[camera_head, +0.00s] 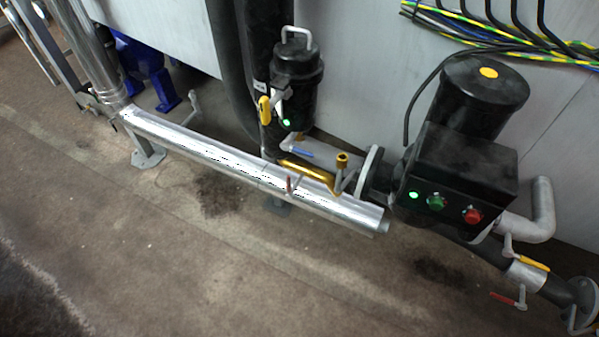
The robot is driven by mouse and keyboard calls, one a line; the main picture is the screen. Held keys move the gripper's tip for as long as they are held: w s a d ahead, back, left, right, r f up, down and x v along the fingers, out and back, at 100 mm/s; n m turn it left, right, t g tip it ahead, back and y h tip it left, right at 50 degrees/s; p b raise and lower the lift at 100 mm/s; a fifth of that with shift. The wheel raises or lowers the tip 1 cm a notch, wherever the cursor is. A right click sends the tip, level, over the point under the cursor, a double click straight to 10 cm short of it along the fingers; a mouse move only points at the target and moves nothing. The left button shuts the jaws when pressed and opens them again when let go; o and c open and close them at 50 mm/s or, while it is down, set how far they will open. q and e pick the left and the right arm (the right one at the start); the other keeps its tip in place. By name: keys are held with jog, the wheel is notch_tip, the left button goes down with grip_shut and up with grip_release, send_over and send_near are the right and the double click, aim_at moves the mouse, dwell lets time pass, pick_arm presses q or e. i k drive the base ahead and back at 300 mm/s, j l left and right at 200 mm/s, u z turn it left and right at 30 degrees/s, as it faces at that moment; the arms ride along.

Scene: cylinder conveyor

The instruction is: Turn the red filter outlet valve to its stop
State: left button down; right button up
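The other red lever (505,298) sticks out to the left from the dark pipe at the lower right, and lies roughly level in the picture. I cannot tell from this view which one is the filter outlet valve, nor whether either is at its stop. Neither of my grippers is in view, and nothing touches the levers.
A long silver tube (210,152) runs across the middle. A black motor (470,95) and control box (460,175) with green and red buttons stand right. Yellow levers (530,262), a blue lever (300,152) and cables (500,30) are nearby. The brown floor (220,260) in front is clear.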

aim_at(290, 195)
jog(key=i+j+z, duration=0.15)
jog(key=z, duration=1.25)
jog(key=j+z, duration=0.35)
jog(key=j, duration=0.15)
jog(key=j+z, duration=0.3)
jog(key=j, duration=0.25)
jog(key=j+z, duration=0.35)
jog(key=j, duration=0.15)
jog(key=k+j+z, duration=0.3)
jog(key=j, duration=0.2)
jog(key=i, duration=0.1)
